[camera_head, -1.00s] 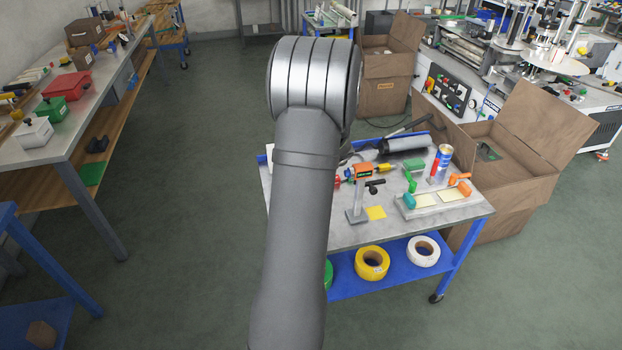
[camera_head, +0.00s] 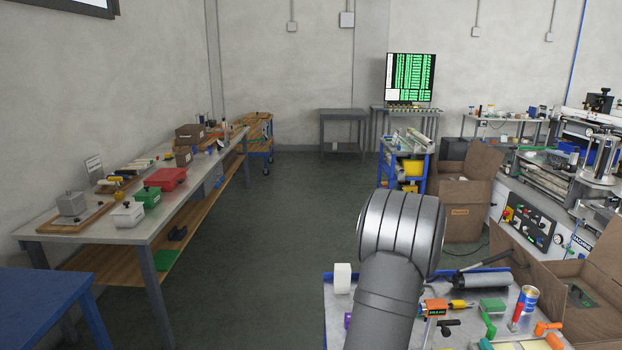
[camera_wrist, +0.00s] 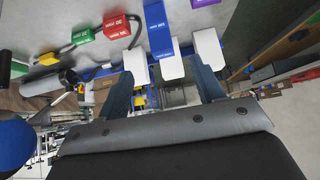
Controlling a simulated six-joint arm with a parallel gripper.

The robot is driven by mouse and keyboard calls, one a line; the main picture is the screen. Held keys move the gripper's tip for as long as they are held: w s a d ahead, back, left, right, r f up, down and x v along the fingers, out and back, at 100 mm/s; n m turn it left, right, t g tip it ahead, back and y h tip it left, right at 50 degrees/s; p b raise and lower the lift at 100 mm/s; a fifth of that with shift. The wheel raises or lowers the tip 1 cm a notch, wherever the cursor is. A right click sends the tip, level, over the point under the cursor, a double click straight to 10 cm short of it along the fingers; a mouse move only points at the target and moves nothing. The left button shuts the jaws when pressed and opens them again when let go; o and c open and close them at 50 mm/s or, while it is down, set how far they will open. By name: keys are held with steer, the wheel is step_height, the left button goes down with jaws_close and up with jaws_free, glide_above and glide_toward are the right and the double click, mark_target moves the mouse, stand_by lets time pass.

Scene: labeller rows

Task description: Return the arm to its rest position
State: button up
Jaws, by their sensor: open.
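My gripper (camera_wrist: 164,76) shows in the wrist view with its two dark blue-grey fingers spread apart. I see nothing held between them. Beyond the fingers are several white blocks and a tall blue block (camera_wrist: 158,28) with white lettering. In the head view my own grey arm rises from the bottom edge, right of the middle, in front of the cart. My gripper is not visible in the head view.
A cart (camera_head: 335,315) with tools stands behind my arm, with a blue-and-white can (camera_head: 527,296) and a grey cylinder (camera_head: 485,283) on it. An open cardboard box (camera_head: 595,310) stands to its right. A long workbench (camera_head: 120,235) runs along the left. The floor between is clear.

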steer(key=x, duration=1.3)
steer(key=shift+s, duration=0.1)
steer(key=shift+r, duration=0.1)
steer(key=v, duration=1.7)
steer(key=x, duration=1.7)
steer(key=shift+s, duration=0.1)
steer(key=shift+w, duration=0.3)
steer(key=shift+s+r, duration=0.15)
steer(key=shift+r, duration=0.7)
